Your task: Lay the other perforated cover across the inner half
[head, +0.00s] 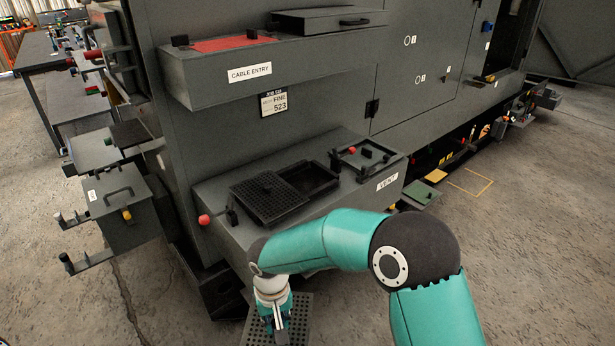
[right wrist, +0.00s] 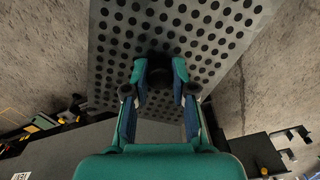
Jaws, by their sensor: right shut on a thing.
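My right gripper (head: 278,328) is shut on a grey perforated cover (head: 301,322), holding it low in front of the vent box (head: 232,228). In the right wrist view the fingers (right wrist: 160,78) close on a dark knob on the cover (right wrist: 225,32). In the head view my arm and gripper hide part of this cover, and the bottom edge cuts it off. Another perforated cover (head: 266,199) with a knob lies over the left part of the opening in the box top. The right part of the opening (head: 318,180) is uncovered and dark. My left gripper is out of view.
A square frame with a dark knob (head: 367,153) sits right of the opening, above the VENT label (head: 387,182). A red ball knob (head: 204,220) sticks out at the left. The cable entry box (head: 250,76) overhangs behind.

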